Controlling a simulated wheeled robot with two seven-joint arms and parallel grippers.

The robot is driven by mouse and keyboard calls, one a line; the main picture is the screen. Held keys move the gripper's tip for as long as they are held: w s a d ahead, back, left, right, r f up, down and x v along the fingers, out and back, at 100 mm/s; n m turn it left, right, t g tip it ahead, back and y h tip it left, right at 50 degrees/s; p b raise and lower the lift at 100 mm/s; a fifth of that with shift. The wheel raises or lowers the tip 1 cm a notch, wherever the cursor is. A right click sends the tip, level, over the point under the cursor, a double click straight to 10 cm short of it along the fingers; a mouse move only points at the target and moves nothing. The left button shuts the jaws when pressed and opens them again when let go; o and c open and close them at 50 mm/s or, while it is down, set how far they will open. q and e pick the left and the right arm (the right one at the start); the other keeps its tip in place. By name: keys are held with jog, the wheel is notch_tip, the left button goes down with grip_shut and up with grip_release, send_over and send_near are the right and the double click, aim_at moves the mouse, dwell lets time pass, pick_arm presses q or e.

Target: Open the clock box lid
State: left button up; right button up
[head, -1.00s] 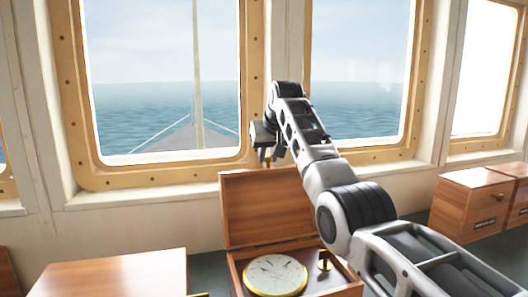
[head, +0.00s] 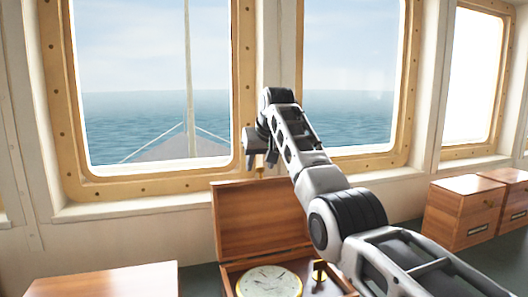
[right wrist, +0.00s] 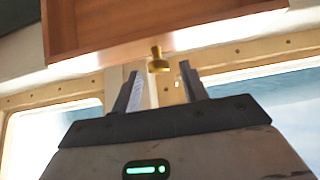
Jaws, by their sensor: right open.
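The clock box (head: 228,276) stands on the counter at the bottom middle of the head view. Its wooden lid (head: 255,222) stands raised at the back, open. A round brass-rimmed clock (head: 268,284) lies in the box, cut off by the picture's bottom edge. My right gripper (head: 261,166) is open at the lid's top edge. In the right wrist view the lid (right wrist: 150,22) is above the open fingers (right wrist: 158,88), and its brass knob (right wrist: 158,60) shows around the gap between their tips. I cannot tell whether they touch it. My left gripper is not visible.
A wooden box top (head: 105,280) is at the lower left. Wooden boxes (head: 465,212) stand at the right on the counter. Framed windows (head: 150,192) rise behind the lid. My right arm covers part of the clock box's right side.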

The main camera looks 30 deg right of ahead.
jog(key=shift+s+r, duration=0.25)
jog(key=shift+r, duration=0.1)
pick_arm(q)
jog(key=b, duration=0.1)
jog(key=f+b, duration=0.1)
jog(key=b, duration=0.1)
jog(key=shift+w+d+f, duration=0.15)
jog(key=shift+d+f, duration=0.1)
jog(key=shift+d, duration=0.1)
pick_arm(e)
jog(key=v, duration=1.5)
